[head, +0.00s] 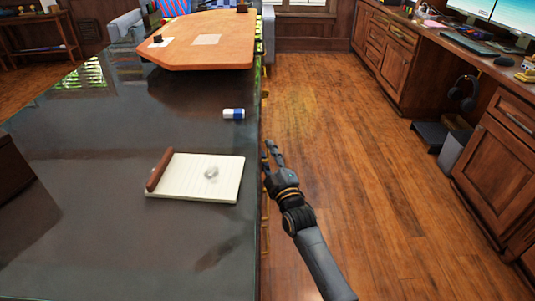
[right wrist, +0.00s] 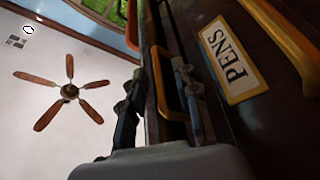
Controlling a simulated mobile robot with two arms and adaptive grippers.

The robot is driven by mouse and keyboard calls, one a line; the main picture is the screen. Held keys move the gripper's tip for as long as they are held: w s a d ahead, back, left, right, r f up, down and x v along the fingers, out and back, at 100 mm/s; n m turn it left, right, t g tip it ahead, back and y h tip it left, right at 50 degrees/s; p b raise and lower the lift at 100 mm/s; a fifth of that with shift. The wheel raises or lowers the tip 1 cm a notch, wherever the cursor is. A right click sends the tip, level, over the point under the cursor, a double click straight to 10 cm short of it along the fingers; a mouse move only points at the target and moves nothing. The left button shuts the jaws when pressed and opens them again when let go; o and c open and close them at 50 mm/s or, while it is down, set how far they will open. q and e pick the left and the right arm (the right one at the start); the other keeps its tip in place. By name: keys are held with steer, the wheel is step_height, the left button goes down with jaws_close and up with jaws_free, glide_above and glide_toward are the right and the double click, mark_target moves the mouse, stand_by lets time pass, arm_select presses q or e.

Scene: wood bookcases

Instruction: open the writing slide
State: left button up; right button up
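My right gripper (head: 269,152) is at the right side of the dark-topped desk (head: 130,240), by its edge. In the right wrist view its two fingers (right wrist: 158,70) stand apart, and a handle with a brass-coloured edge (right wrist: 157,62) shows between them; I cannot tell whether they touch it. Beside them is a dark wood front with a brass-framed label (right wrist: 232,60) reading "PENS". I cannot tell which part is the writing slide; no panel is visibly pulled out. My left gripper is not in view.
On the desk lie a notepad (head: 220,180), a blue and white eraser (head: 234,114) and a raised wooden board (head: 150,60). The wooden floor (head: 340,170) to the right is clear up to a cabinet run (head: 495,170). A ceiling fan (right wrist: 69,92) shows overhead.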

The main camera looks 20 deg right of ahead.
jaws_close()
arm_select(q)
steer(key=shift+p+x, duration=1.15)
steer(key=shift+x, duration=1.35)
arm_select(e)
steer(key=s+d, duration=0.3)
steer(key=d, duration=0.7)
steer(key=s+d, duration=0.2)
steer(key=d, duration=0.8)
steer(key=s+d, duration=0.3)
steer(key=d, duration=0.7)
steer(key=shift+s, duration=0.35)
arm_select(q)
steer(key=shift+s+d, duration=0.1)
arm_select(e)
steer(key=shift+d+f, duration=0.1)
